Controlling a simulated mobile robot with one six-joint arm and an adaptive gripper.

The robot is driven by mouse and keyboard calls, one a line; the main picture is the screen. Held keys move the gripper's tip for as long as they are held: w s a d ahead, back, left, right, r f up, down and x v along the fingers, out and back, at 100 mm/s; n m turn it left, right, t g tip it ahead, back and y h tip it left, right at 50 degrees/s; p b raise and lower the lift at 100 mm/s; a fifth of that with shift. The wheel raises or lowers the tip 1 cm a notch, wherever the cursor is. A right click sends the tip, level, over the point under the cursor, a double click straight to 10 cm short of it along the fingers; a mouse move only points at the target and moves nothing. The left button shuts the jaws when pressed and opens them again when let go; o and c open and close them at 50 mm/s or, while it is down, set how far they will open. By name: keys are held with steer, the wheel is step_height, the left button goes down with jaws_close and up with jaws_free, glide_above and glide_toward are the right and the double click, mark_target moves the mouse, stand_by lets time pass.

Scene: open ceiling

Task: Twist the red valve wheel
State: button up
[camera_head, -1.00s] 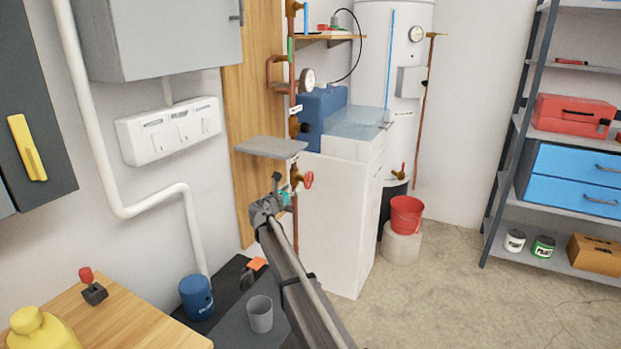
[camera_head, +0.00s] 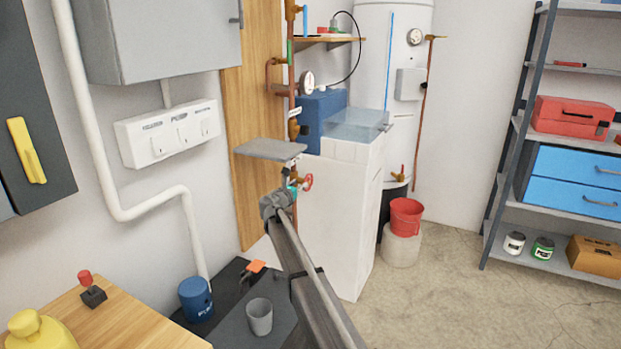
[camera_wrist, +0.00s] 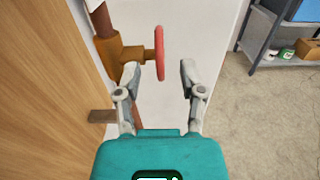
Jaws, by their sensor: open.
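The red valve wheel (camera_wrist: 160,53) sits on a brass valve body (camera_wrist: 122,54) on a vertical copper pipe. In the wrist view it is seen nearly edge-on, just beyond my fingertips. My gripper (camera_wrist: 158,76) is open and empty, its two fingers spread on either side below the wheel, with no contact that I can make out. In the head view the red wheel (camera_head: 308,181) shows below a grey shelf, right of the pipe. My gripper (camera_head: 289,187) there is small and partly hidden by my wrist, close to the valve.
The grey shelf (camera_head: 268,149) juts out just above the valve. A white cabinet (camera_head: 327,225) stands right behind the wheel, and a wooden panel (camera_wrist: 45,90) is close on the left. A red bucket (camera_head: 406,216) stands further right. The floor at right is open.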

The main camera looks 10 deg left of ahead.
mark_target(307, 178)
steer(key=x, duration=0.8)
jaws_close()
steer(key=shift+d, duration=0.6)
steer(key=shift+a, duration=0.4)
